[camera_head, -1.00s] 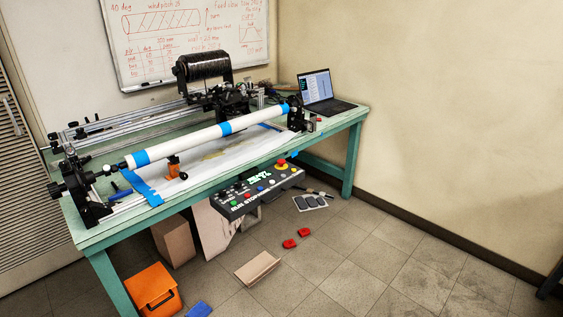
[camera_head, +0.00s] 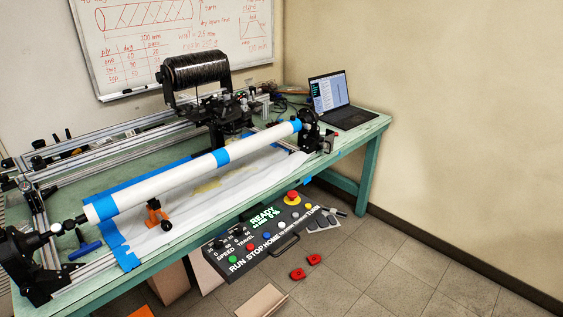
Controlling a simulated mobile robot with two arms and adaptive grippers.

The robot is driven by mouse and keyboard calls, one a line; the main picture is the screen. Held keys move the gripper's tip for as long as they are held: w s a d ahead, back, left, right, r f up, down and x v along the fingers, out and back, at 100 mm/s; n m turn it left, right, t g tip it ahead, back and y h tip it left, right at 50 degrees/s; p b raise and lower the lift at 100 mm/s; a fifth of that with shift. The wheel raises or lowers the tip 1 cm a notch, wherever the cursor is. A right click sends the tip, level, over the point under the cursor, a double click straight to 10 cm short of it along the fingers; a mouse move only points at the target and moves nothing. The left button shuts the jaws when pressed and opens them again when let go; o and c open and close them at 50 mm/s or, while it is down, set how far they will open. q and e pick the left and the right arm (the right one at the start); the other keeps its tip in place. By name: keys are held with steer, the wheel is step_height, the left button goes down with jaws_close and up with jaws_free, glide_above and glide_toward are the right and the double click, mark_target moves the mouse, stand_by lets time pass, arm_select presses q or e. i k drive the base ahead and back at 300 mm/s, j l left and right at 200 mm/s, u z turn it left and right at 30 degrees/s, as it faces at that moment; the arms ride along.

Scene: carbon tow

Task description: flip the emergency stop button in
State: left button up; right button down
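Whether the button is pressed or raised is too small to tell. Neither of my grippers is in view.
The green table (camera_head: 352,148) carries a winding machine with a white tube (camera_head: 180,178), a black spool (camera_head: 197,72) and a laptop (camera_head: 335,98). Red objects (camera_head: 298,274) and a cardboard piece (camera_head: 262,302) lie on the floor. Floor at the right is clear.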

mark_target(291, 195)
steer(key=i+u, duration=0.15)
steer(key=i, duration=1.35)
